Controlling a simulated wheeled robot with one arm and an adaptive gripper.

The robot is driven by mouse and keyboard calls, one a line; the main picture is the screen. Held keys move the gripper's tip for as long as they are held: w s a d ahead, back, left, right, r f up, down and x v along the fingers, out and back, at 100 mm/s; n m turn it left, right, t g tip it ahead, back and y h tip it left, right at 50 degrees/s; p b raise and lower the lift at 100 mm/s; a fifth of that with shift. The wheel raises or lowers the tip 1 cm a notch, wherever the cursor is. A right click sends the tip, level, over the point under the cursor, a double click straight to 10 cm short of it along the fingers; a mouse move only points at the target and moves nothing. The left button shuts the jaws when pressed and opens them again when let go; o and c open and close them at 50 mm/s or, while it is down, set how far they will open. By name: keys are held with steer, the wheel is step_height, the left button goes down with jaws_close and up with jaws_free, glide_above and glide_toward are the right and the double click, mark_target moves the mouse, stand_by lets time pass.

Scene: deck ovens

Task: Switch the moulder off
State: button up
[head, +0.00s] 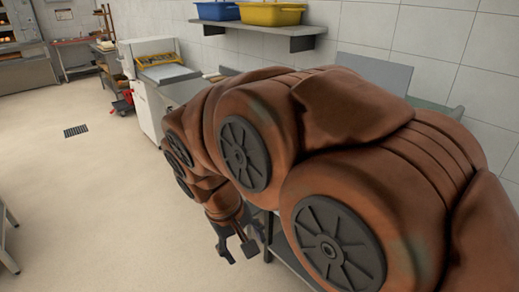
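A white machine with a yellow-edged top (160,70) stands against the wall, left of my arm; it may be the moulder, but I cannot tell for sure. No switch or button can be made out on it, and my arm hides part of its right side. My gripper (239,254) hangs low over the floor in front of the bench, well apart from the machine. Its dark fingers are spread, with nothing seen between them.
My brown-covered arm fills the middle and right, hiding much of a steel bench. A wall shelf (262,28) holds a blue crate (216,11) and a yellow crate (270,14). The floor at left is mostly clear, with a drain (75,131).

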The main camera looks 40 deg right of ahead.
steer(key=w+d+f+m+t+h+b, duration=0.1)
steer(key=w+d+f+m+h+b, duration=0.3)
steer(key=w+d+b, duration=0.75)
steer(key=w+d+f+m+h+b, duration=0.1)
steer(key=w+d+m+h+b, duration=0.6)
steer(key=w+d, duration=0.65)
steer(key=w+d+f+m+t+h+b, duration=0.1)
steer(key=w+d+f+m+h+b, duration=0.2)
steer(key=w+d+b, duration=1)
steer(key=shift+n+h, duration=0.3)
steer(key=shift+h, duration=0.3)
steer(key=shift+w+d+f+p, duration=0.1)
steer(key=shift+w+d+p, duration=0.1)
steer(key=shift+d+p, duration=0.6)
steer(key=shift+w+d+r+p, duration=0.1)
steer(key=shift+w+d+p, duration=0.2)
steer(key=shift+d, duration=0.85)
steer(key=shift+w+d+f+p, duration=0.1)
steer(key=shift+w+d+p, duration=0.05)
steer(key=shift+d+p, duration=0.65)
steer(key=shift+d, duration=0.15)
steer(key=shift+c, duration=0.2)
steer(key=c, duration=1.1)
